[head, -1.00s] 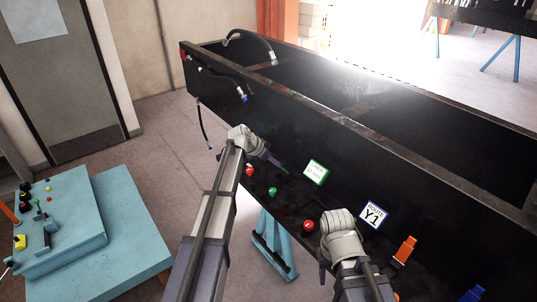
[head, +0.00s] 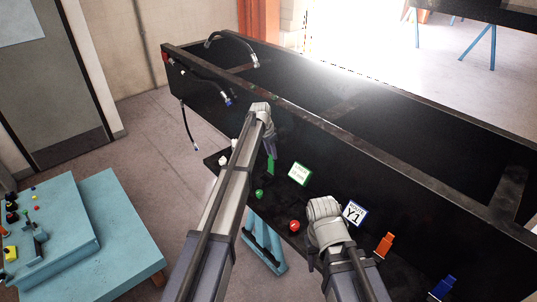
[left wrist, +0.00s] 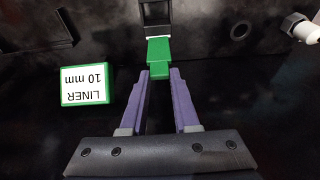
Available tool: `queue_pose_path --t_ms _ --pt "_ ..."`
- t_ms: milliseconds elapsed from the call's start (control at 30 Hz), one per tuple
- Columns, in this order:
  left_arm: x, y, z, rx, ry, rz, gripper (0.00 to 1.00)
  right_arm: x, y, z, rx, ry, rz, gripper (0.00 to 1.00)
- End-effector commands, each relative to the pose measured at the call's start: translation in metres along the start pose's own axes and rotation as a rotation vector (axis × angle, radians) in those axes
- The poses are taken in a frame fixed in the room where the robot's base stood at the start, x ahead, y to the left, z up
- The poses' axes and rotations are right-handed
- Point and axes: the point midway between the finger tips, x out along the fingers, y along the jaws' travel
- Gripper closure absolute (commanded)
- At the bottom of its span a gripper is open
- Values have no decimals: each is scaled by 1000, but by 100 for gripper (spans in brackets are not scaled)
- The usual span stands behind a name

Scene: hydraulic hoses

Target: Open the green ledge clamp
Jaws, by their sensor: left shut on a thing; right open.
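The green ledge clamp (head: 270,166) is on the black ledge of the bench's front wall, left of the green-edged label. In the left wrist view its green lever (left wrist: 159,58) stands out below a black bracket. My left gripper (left wrist: 160,75) is shut on this lever, with a purple finger on either side. In the head view the left gripper (head: 269,148) is just above the clamp and partly covers it. My right gripper (head: 312,262) is open in front of the ledge, apart from the clamp; its fingertips are mostly hidden by the wrist.
The green-edged label (left wrist: 86,84) reads LINER 10 mm. A green knob (head: 259,194), red knob (head: 294,226), orange clamp (head: 384,245) and blue clamp (head: 442,288) line the ledge. White fittings (left wrist: 303,28) are near the lever. Black hoses (head: 197,80) hang at the far left end.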

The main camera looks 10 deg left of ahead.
Motion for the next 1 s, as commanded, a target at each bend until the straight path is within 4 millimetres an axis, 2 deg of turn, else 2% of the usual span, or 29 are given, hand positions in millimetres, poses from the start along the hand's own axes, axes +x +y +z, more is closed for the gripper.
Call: queue_pose_path --t_ms 100,567,600,833,1000 --pt "1 1 -6 1 8 1 100 0 0 0 0 0 0 50" --pt "1 1 -7 1 9 1 100 0 0 0 0 0 0 50" --pt "1 1 -7 1 10 0 66 0 0 0 0 0 0 50" --pt "1 0 -5 1 5 1 40 0 0 0 0 0 0 50" --pt "1 0 -4 0 4 1 40 0 0 0 0 0 0 50"
